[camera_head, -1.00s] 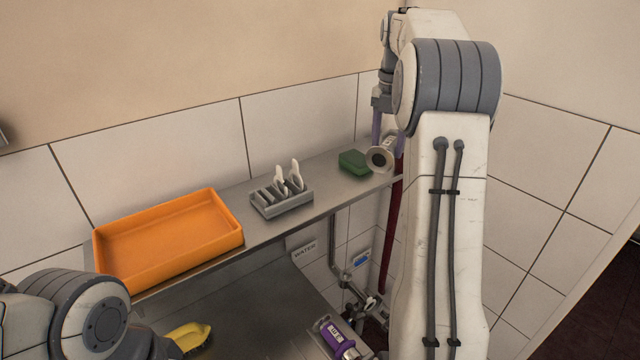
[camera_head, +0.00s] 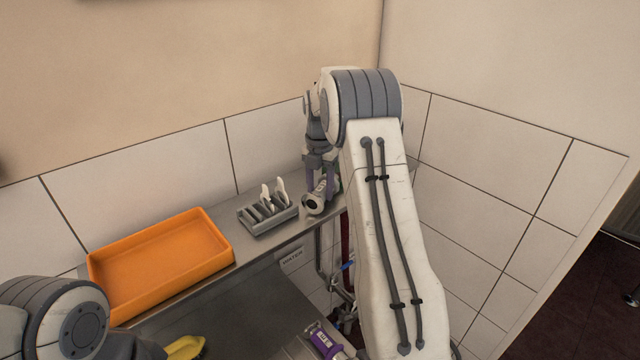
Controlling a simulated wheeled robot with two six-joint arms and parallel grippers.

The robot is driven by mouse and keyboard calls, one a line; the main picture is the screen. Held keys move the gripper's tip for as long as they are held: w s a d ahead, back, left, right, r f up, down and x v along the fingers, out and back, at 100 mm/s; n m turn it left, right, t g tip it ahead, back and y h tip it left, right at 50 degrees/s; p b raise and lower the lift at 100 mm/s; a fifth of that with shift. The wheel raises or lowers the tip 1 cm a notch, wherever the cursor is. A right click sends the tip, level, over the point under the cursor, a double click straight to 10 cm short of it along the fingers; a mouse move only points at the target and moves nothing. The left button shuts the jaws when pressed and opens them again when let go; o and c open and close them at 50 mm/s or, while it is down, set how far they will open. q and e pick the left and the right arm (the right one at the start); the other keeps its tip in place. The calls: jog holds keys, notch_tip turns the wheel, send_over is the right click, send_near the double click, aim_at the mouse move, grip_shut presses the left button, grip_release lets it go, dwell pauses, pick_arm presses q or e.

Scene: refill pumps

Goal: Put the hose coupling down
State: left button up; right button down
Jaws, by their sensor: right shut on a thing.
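The hose coupling (camera_head: 315,203) is a pale grey cylinder with a dark round mouth facing me. It is at the shelf (camera_head: 293,229), just right of the grey rack (camera_head: 268,219). My right gripper (camera_head: 322,180), with purple fingers, is shut on it from above. I cannot tell whether the coupling touches the shelf. A dark red hose (camera_head: 345,238) hangs below it, partly behind my right arm.
An orange tray (camera_head: 222,259) stands on the shelf's left part. The rack holds white pieces. Below are a yellow item (camera_head: 186,347), a purple-banded item (camera_head: 323,340) and pipes by the WATER label (camera_head: 292,257). A tiled wall closes the back and right.

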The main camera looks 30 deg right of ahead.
jog(key=shift+f, duration=0.1)
jog(key=shift+f, duration=0.1)
jog(key=c, duration=0.7)
grip_release()
jog(key=shift+f, duration=0.15)
jog(key=o, duration=0.4)
jog(key=shift+o, duration=0.2)
jog(key=shift+r, duration=0.2)
